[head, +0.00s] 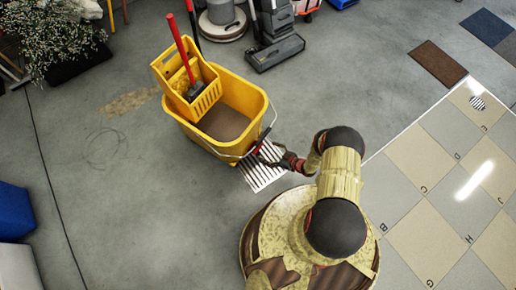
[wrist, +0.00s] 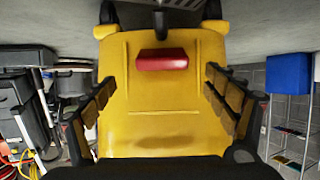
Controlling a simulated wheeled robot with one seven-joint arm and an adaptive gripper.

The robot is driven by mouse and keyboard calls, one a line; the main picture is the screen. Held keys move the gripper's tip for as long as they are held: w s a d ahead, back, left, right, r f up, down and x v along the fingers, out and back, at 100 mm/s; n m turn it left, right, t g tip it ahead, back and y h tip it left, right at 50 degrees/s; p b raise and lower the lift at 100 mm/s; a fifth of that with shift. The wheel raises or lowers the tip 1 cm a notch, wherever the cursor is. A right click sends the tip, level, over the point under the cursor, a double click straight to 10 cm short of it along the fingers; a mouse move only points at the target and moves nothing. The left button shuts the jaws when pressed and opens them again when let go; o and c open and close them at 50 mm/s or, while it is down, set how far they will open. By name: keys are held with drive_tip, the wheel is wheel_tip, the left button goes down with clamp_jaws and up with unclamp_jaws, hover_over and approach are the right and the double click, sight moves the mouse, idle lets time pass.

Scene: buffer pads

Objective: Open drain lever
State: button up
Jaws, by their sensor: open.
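The yellow mop bucket (head: 236,95) stands upright on the floor with brown liquid in it. Its front wall (wrist: 160,115) fills the middle of the wrist view. The red drain lever (wrist: 162,60) lies flat across the upper part of that wall in the wrist view. My gripper (wrist: 160,88) is open, its padded fingers at the left and right of the wall, with the lever between and beyond them. Nothing is held. In the head view my gripper (head: 274,158) is at the bucket's lower right corner, partly hiding that side.
A slatted floor grate (head: 262,172) lies beside the bucket under my gripper. A yellow wringer (head: 187,80) with a red-handled tool sits on the bucket. A floor cleaner (head: 275,50) stands behind.

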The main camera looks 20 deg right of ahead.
sight(259, 148)
drive_tip(key=b+x, duration=0.2)
drive_tip(key=x, duration=0.5)
drive_tip(key=shift+w+a, duration=0.2)
drive_tip(key=shift+a, duration=0.25)
drive_tip(key=shift+c, duration=1.4)
drive_tip(key=c, duration=0.8)
drive_tip(key=shift+c, duration=0.3)
